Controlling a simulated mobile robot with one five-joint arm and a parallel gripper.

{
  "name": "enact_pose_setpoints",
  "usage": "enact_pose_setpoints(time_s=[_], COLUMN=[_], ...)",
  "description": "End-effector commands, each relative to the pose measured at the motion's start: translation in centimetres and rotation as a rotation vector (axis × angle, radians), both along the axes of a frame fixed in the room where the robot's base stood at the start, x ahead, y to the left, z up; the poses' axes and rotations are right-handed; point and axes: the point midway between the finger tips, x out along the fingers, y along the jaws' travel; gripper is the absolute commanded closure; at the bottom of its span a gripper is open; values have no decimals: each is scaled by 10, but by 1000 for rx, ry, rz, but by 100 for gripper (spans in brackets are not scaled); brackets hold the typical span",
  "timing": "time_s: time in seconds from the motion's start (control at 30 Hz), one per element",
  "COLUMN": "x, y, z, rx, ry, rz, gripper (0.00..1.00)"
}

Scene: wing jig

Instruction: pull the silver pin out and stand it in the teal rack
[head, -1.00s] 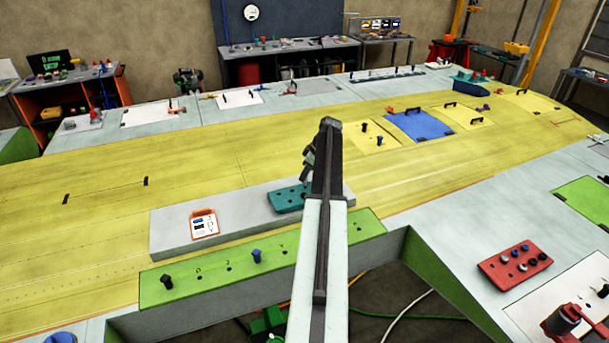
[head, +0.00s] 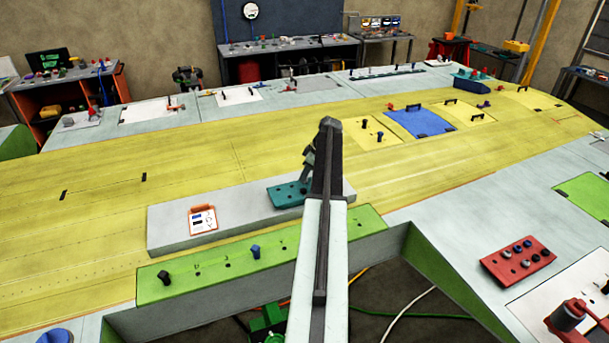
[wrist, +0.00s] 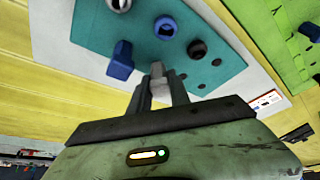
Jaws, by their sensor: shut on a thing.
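My gripper (wrist: 158,88) is shut on the silver pin (wrist: 158,82), which shows as a short grey piece between the fingertips in the wrist view. The teal rack (wrist: 229,82) lies just beyond the fingertips. It holds a blue pin (wrist: 121,60), a blue-rimmed piece (wrist: 165,27) and dark and grey pieces, with several open holes near the gripper. In the head view the teal rack (head: 279,197) sits on a grey ledge, and my gripper (head: 304,176) is over its right part, partly hidden by my arm. I cannot tell whether the pin touches the rack.
A green strip (head: 215,267) with dark and blue pins runs in front of the grey ledge (head: 170,232). A white-and-orange card (head: 203,219) lies left of the rack. A red rack (head: 518,262) with several pieces stands at right. The yellow wing skin (head: 110,215) behind is mostly clear.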

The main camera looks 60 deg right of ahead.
Motion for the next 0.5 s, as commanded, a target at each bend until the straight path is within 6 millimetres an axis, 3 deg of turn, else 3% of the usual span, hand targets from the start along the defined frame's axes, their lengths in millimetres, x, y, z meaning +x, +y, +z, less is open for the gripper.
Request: enact_pose_setpoints(time_s=[0.3,0.33,0.4,0.5], x=[0,0,0,0], y=[0,0,0,0], z=[-5,-5,-5,-5], rx=[0,0,0,0], ry=[0,0,0,0], rz=[0,0,0,-1], gripper=[100,74,55,51])
